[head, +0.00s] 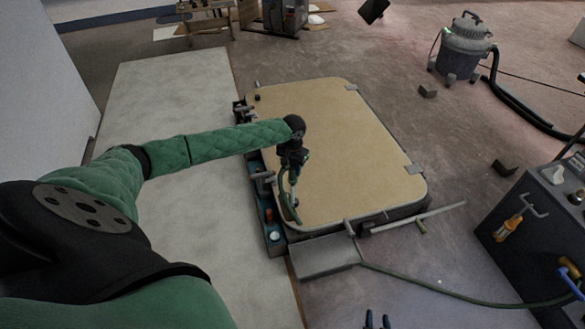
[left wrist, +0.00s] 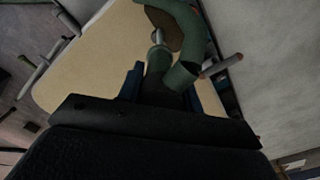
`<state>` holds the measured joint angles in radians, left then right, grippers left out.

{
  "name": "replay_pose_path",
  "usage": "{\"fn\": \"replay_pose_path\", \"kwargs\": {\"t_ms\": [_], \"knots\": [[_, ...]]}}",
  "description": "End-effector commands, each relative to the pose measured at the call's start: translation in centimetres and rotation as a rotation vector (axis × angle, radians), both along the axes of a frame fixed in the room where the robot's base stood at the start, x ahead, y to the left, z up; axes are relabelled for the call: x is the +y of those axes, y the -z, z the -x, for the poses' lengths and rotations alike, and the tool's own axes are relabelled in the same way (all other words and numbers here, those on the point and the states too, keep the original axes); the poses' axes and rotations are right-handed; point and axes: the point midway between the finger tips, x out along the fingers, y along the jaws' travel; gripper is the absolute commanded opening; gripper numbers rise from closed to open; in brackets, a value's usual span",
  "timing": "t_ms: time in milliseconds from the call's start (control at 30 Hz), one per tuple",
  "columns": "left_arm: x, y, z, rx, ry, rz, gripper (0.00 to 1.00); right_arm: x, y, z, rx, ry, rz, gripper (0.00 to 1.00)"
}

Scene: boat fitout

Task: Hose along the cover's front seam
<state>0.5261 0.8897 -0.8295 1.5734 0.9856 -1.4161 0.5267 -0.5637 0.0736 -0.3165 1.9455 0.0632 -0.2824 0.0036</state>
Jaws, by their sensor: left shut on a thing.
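The cover (head: 335,130) is a tan panel with rounded corners on a low dark frame, in the middle of the head view. My left gripper (head: 292,170) is above the cover's left near part, shut on a green hose (head: 284,205). In the left wrist view the hose (left wrist: 181,76) sits between the blue fingers and curves up and over. A pale metal tip shows beside a brown patch on the cover (left wrist: 90,55); I cannot tell whether it touches. My right gripper (head: 378,320) shows only its fingertips at the bottom edge, apart and apparently empty.
A blue tray (head: 273,238) with small items lines the cover's left side. A grey metal box (head: 325,257) stands at its near edge. A green line (head: 440,290) runs to a dark cart (head: 535,225) at right. A vacuum (head: 464,48) stands at the back right.

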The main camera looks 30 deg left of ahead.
Motion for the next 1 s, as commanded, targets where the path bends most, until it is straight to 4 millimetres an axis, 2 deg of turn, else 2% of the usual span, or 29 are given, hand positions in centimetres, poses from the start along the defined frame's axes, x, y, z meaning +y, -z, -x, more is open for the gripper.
{"fn": "replay_pose_path", "kwargs": {"t_ms": [300,500,700,1000], "knots": [[0.0,0.4,0.0,0.0,0.0,0.0,0.1,0.3,-4.2,-2.4,-0.145,0.013,-0.032,0.36],[0.0,0.5,0.0,-0.001,0.0,0.0,0.1,0.3,-6.2,-3.2,-0.208,0.018,-0.045,0.36],[0.0,0.5,0.0,-0.001,0.0,0.0,0.1,0.4,-6.9,-3.5,-0.23,0.02,-0.049,0.36],[0.0,0.5,0.0,-0.001,0.0,0.0,0.1,0.4,-6.9,-3.5,-0.231,0.02,-0.049,0.36]]}}
